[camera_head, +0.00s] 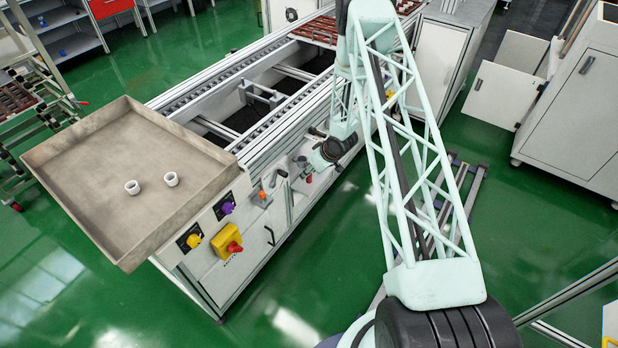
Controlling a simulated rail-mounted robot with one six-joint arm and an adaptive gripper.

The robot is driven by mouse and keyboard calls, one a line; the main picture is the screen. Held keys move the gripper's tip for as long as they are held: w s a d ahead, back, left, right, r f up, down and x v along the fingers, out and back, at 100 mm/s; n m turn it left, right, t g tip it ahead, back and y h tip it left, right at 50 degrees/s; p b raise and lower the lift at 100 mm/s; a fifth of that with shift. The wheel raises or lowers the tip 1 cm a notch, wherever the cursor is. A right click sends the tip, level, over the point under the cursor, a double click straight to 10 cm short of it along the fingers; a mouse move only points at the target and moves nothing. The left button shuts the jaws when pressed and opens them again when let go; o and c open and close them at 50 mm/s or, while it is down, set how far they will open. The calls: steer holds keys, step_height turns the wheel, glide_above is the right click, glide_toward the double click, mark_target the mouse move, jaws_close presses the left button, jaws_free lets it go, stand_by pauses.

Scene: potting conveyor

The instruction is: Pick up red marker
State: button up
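I cannot pick out a red marker for certain. A small red item (308,179) shows at the side of the conveyor, just below the dark end of my arm; it is too small to tell what it is. My gripper (303,164) is at the conveyor's near side, beside that red item. It is small and dark, and its fingers are not clear. I cannot tell whether it touches or holds anything.
The conveyor (205,105) runs behind my gripper. A tray (95,150) with two white cups (132,187) sits at its left end. A yellow box with a red button (235,247), a purple knob (227,208) and an orange piece (262,196) line the front. Green floor lies open in front.

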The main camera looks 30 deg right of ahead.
steer(key=shift+c, duration=0.7)
steer(key=c, duration=0.8)
steer(key=shift+r, duration=0.2)
steer(key=shift+r, duration=0.15)
steer(key=s+d+p, duration=0.1)
steer(key=s+d, duration=0.1)
steer(key=s, duration=0.6)
steer(key=s+d+p, duration=0.1)
steer(key=s+d, duration=0.2)
steer(key=s, duration=0.6)
steer(key=shift+s, duration=0.1)
